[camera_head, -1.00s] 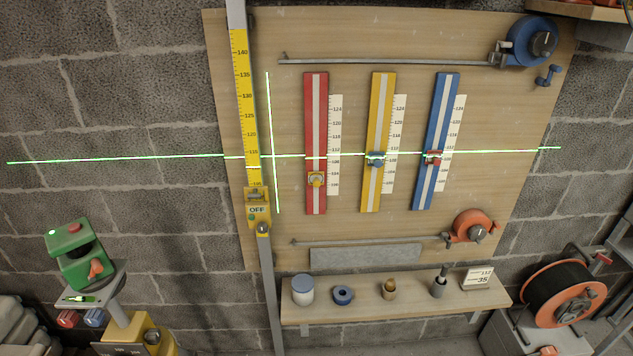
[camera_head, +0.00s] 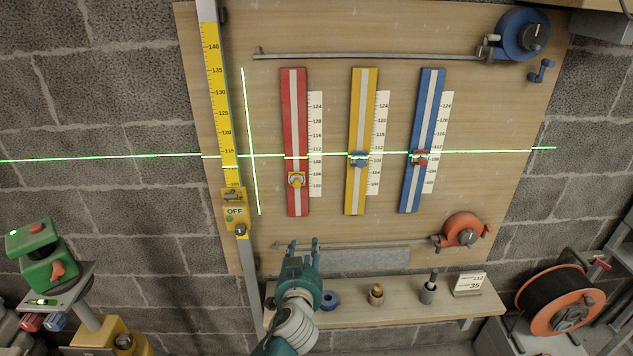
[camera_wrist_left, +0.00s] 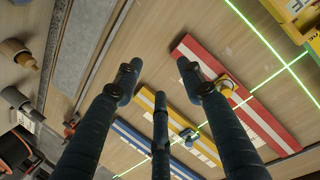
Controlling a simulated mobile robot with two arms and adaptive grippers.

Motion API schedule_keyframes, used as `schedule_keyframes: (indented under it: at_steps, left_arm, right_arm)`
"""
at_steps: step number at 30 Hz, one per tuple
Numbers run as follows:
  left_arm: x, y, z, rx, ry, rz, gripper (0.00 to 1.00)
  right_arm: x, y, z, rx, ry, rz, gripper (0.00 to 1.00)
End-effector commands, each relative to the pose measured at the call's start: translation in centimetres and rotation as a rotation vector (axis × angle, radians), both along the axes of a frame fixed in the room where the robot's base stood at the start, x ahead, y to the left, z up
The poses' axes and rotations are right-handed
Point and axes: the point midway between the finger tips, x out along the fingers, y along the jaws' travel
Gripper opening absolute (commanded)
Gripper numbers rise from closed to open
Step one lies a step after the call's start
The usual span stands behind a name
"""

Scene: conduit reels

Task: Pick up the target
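My left gripper (camera_head: 303,245) is in front of the lower left part of the board, fingers apart and empty. In the left wrist view its dark fingers (camera_wrist_left: 158,85) are spread with nothing between them. No object is plainly marked as the target. The red rail (camera_head: 294,120) carries a yellow slider (camera_head: 296,180), below the green laser line. The yellow rail (camera_head: 356,195) carries a blue slider (camera_head: 360,159), and the blue rail (camera_head: 412,190) a red slider (camera_head: 420,158), both near the line. The yellow slider (camera_wrist_left: 226,85) also shows in the left wrist view. My right gripper is not in view.
A shelf (camera_head: 400,305) below holds a blue ring (camera_head: 330,300), a wooden knob (camera_head: 376,293), a grey holder (camera_head: 428,292) and a card (camera_head: 470,284). A levelling staff (camera_head: 215,100) stands left. A green laser device (camera_head: 45,255) and a cable reel (camera_head: 565,300) flank the board.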

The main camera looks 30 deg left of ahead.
Motion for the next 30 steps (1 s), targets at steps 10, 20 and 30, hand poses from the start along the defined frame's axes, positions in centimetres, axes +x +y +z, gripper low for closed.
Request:
schedule_keyframes:
  at_steps: [10,20,30]
  left_arm:
    - [0.0,3.7,13.5,0.030,-0.259,0.120,0.39]
    - [3.9,6.0,13.4,0.030,-0.256,0.117,0.39]
    - [7.0,8.6,13.1,0.031,-0.255,0.118,0.39]
  right_arm:
    - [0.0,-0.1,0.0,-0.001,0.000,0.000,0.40]
    - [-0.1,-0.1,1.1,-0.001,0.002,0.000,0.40]
    - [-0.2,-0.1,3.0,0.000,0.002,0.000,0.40]
